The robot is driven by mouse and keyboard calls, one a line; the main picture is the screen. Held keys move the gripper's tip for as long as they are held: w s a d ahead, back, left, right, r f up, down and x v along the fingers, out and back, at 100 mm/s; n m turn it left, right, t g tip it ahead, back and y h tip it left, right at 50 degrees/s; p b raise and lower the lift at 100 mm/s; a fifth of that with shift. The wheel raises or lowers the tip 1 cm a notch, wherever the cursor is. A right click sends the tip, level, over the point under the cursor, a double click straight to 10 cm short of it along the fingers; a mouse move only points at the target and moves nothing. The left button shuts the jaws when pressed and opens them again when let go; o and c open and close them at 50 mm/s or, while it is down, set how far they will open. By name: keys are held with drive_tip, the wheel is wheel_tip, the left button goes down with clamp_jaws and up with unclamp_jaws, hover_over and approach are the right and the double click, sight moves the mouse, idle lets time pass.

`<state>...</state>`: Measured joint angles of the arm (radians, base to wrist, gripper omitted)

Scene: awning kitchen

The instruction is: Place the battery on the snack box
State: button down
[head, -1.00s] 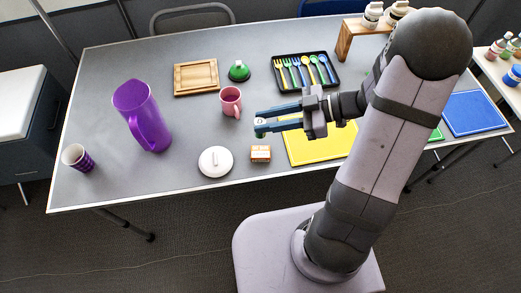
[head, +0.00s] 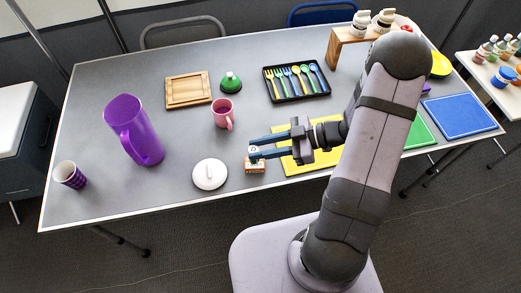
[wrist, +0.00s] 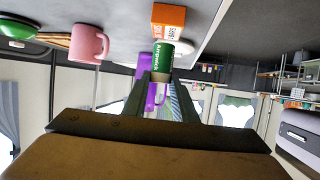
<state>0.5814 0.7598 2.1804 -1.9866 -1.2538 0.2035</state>
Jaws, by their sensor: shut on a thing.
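My gripper (head: 251,154) is shut on the battery (head: 253,149), a small cylinder whose pale end shows between the fingertips in the head view. In the wrist view the battery (wrist: 163,54) shows a green label with white lettering, between the two fingers. The snack box (head: 255,168), small and orange with a white label, sits near the table's front edge. In the head view the battery overlaps the box's top. In the wrist view the orange box (wrist: 168,16) appears just beyond the battery's end; I cannot tell whether they touch.
A white round lid (head: 209,174) lies just left of the box. A pink mug (head: 222,113) stands behind, and a yellow board (head: 297,162) lies to the right under my arm. A purple pitcher (head: 132,130) stands further left on the grey table (head: 110,190).

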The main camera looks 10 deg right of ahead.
drive_tip(key=shift+f, duration=0.8)
drive_tip(key=shift+f, duration=0.15)
drive_tip(key=c, duration=1.4)
unclamp_jaws()
drive_tip(key=shift+c, duration=0.2)
